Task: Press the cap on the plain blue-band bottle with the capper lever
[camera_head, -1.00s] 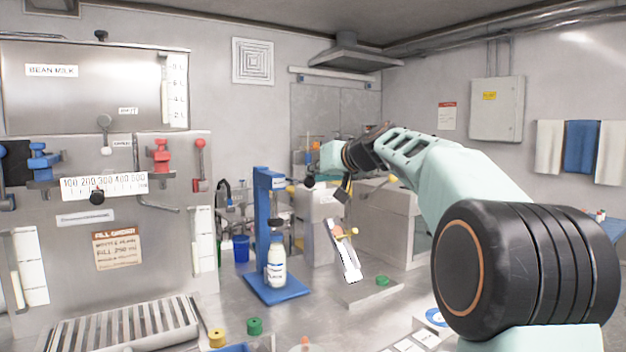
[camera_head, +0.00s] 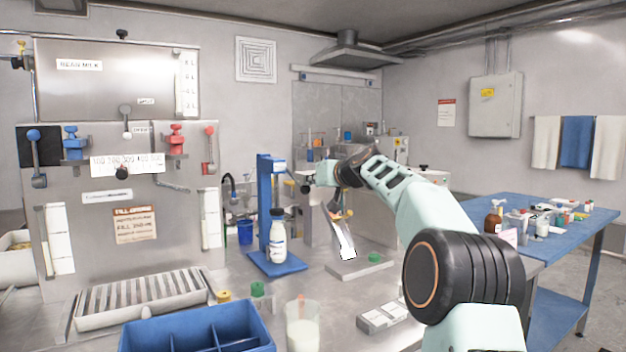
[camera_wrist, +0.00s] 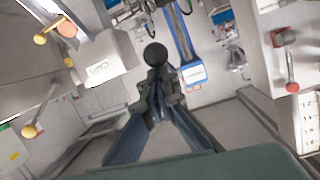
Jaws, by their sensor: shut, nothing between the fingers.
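The white bottle (camera_head: 277,248) stands upright on the base of the blue capper (camera_head: 265,200), with a dark top under the capper's head. Its band and cap detail are too small to read surely. My gripper (camera_head: 306,180) is beside the capper's upper right, small and partly hidden by my wrist. In the wrist view my gripper (camera_wrist: 158,88) is shut and empty. A black ball knob (camera_wrist: 155,54), apparently the capper lever's end, appears just beyond the fingertips; contact cannot be told. The blue capper with its white label also shows in the wrist view (camera_wrist: 186,42).
A blue divided crate (camera_head: 200,335) and a glass of white liquid (camera_head: 302,332) stand at the front. A tilted white piece (camera_head: 345,242) stands right of the capper. A blue table (camera_head: 500,212) with small items is at right. The filling machine (camera_head: 100,180) occupies the left.

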